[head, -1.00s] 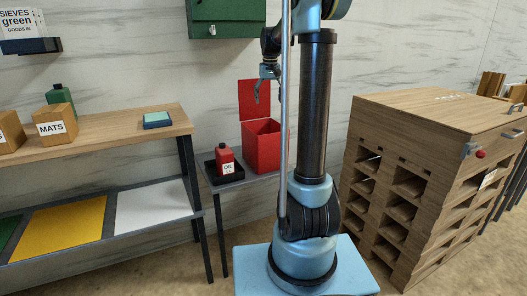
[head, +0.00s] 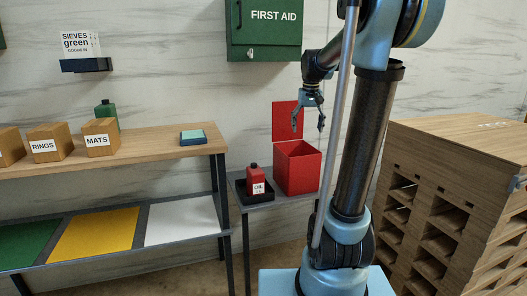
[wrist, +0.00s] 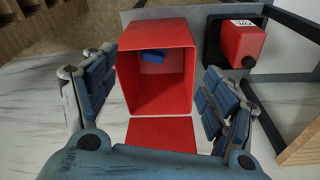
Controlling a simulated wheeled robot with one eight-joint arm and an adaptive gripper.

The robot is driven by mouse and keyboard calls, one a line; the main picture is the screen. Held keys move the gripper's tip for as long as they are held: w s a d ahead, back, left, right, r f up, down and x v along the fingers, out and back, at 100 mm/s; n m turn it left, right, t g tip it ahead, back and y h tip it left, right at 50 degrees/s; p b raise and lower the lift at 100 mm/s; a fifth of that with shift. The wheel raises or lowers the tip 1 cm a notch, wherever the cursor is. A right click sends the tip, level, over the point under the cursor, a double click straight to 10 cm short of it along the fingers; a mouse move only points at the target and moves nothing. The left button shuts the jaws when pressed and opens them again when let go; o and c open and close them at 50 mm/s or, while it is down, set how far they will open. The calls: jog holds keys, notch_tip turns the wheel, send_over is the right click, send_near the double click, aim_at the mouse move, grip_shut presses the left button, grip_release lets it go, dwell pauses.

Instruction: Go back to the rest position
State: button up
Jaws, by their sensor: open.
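My gripper (head: 309,122) is open and empty, in the air in front of the wall and above the red bin in the head view. The red bin (head: 298,168) stands on a small grey table with its lid (head: 286,121) raised at the back. In the wrist view the bin (wrist: 155,95) lies between my two open fingers (wrist: 160,98), and a blue thing (wrist: 153,56) lies inside it. My fingers appear apart from the bin. The blue thing is hidden by the bin walls in the head view.
A red oil bottle (head: 256,181) stands in a black tray (head: 241,196) left of the bin. A wooden shelf (head: 155,142) with labelled boxes is further left. A green first aid box (head: 264,42) hangs above.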

jog(key=s+f, duration=1)
jog(key=s, duration=0.5)
jog(key=s+f, duration=1)
jog(key=s, duration=0.6)
jog(key=shift+f+t, duration=0.25)
jog(key=shift+t, duration=0.05)
jog(key=shift+d, duration=0.1)
jog(key=shift+w+f, duration=0.2)
jog(key=shift+w, duration=0.2)
